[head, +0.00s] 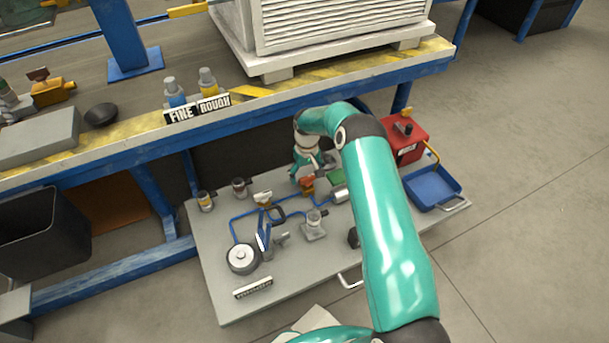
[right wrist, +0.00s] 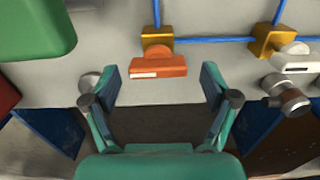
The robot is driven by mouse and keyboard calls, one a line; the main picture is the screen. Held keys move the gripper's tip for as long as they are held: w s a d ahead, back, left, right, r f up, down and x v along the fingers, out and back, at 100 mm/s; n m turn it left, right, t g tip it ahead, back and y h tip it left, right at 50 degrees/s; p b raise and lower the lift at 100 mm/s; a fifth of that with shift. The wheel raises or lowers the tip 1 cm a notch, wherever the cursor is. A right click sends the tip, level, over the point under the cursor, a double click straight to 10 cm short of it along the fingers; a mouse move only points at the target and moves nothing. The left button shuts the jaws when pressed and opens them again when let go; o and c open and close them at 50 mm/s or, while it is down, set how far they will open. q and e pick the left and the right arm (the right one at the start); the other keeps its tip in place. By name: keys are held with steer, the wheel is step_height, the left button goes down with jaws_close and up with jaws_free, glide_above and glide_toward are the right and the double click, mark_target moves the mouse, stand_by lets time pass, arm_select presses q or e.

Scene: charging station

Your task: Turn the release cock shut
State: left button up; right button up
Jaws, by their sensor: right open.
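A cock with an orange-red lever (right wrist: 158,67) and a brass body (right wrist: 157,40) sits on the grey board; the lever also shows in the head view (head: 307,181). No label on it is readable, so I cannot tell for sure that it is the release cock. In the right wrist view the lever lies crosswise, in line with the blue pipe leaving to the right. My right gripper (right wrist: 160,84) is open and empty, its fingers on either side of the lever, apart from it. In the head view my right gripper (head: 310,170) partly hides the cock. My left gripper is not seen.
A second cock (right wrist: 292,55) with a pale lever stands to the right in the wrist view. The board (head: 215,270) also carries a round gauge (head: 242,258) and blue pipes. A red box (head: 405,140) and blue tray (head: 432,187) lie right. The workbench edge (head: 130,150) is behind.

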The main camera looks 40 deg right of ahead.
step_height(320, 180, up, 12)
stand_by(0.6)
steer(key=shift+f, duration=0.1)
